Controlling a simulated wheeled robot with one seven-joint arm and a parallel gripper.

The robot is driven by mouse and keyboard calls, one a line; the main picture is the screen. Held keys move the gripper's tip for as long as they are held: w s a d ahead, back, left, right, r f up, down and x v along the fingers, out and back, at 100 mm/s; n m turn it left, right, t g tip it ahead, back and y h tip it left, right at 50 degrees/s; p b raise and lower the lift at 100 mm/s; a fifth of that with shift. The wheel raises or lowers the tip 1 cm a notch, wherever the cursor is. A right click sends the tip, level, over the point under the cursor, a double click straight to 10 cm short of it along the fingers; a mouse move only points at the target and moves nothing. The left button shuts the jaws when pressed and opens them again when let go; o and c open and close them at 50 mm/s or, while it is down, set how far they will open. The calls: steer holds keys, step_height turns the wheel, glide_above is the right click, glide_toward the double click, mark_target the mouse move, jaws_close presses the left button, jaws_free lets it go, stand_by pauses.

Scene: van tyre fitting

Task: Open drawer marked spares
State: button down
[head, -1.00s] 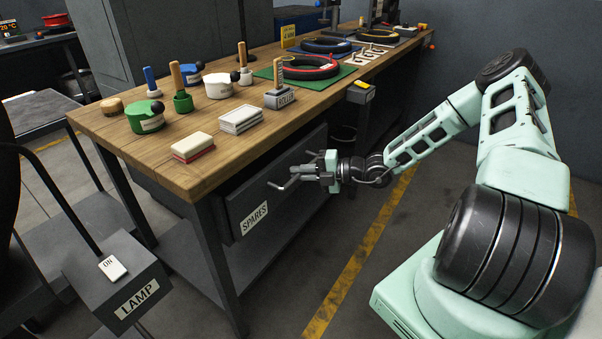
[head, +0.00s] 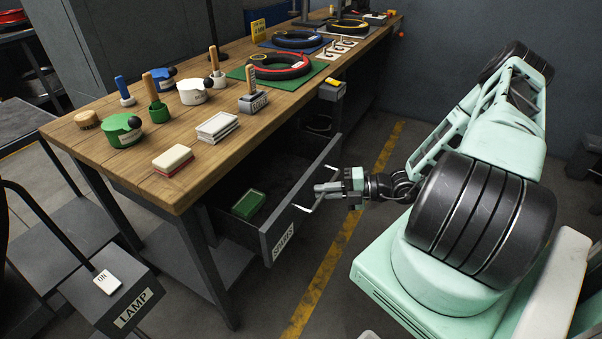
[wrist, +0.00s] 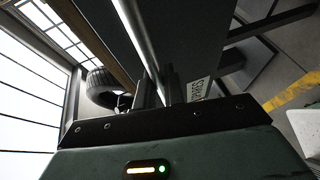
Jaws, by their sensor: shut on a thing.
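The drawer marked SPARES (head: 284,226) stands pulled out from under the wooden workbench, its inside showing. A green box-like object (head: 249,204) lies in it, towards the front left. My gripper (head: 326,188) is shut on the drawer's bar handle (head: 308,208), in front of the drawer face. In the wrist view the handle bar (wrist: 138,38) runs between my fingers (wrist: 157,92), and the SPARES label (wrist: 199,90) shows partly, beside them. The back of the drawer is hidden under the bench top.
The workbench top (head: 190,187) holds brushes, pots, white blocks and tyres on mats. A LAMP box (head: 125,302) with an ON switch stands at the lower left. The floor with a yellow line (head: 330,270) is clear in front of the drawer.

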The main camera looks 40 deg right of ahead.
steer(key=s+d+p, duration=0.1)
steer(key=s+d, duration=0.2)
steer(key=s, duration=0.5)
steer(key=s+d+p, duration=0.1)
steer(key=s+d, duration=0.2)
steer(key=s, duration=0.6)
steer(key=shift+s, duration=0.1)
steer(key=shift+d, duration=0.1)
steer(key=c, duration=1.5)
jaws_free()
steer(key=b+v, duration=0.2)
steer(key=v, duration=1.5)
steer(key=shift+r, duration=0.15)
steer(key=shift+s+d, duration=0.1)
